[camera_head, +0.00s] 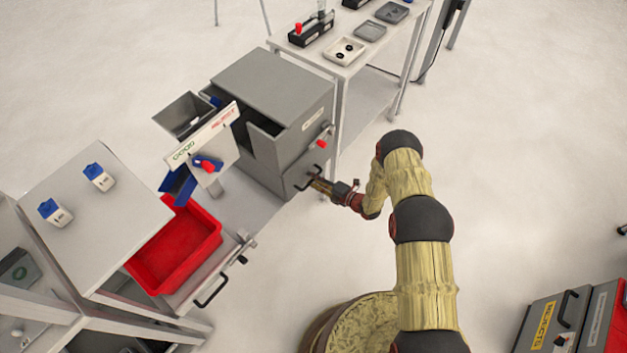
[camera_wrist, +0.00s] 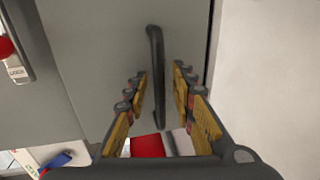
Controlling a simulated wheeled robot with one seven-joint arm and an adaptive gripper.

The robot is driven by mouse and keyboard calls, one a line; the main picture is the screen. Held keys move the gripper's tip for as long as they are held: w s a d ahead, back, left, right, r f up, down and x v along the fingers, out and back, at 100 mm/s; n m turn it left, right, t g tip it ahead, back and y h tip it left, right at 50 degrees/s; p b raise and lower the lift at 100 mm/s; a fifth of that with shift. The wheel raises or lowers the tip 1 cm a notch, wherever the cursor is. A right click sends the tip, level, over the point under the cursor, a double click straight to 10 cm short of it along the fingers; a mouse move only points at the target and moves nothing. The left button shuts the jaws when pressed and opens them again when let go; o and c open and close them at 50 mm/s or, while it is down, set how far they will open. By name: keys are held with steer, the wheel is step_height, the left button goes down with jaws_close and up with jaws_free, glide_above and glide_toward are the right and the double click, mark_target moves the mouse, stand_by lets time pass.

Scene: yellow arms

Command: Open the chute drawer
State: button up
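The grey chute cabinet (camera_head: 275,95) stands at the upper middle of the head view. The drawer front (camera_wrist: 100,70) is a flat grey panel that fills much of the wrist view and looks flush. Its dark bar handle (camera_wrist: 155,60) also shows in the head view (camera_head: 309,178). My gripper (camera_wrist: 160,84) is open, with one finger on each side of the handle's line. The handle is between the spread fingers, with a gap visible on both sides. In the head view my gripper (camera_head: 319,184) is at the handle; exact contact cannot be told.
A red knob (camera_head: 321,144) with a label sits on the cabinet above the handle. A red bin (camera_head: 180,250) and another handle (camera_head: 211,291) are at lower left. A white table (camera_head: 395,70) stands behind.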

steer(key=shift+a, duration=0.1)
steer(key=shift+c, duration=1.2)
steer(key=c, duration=0.4)
jaws_close()
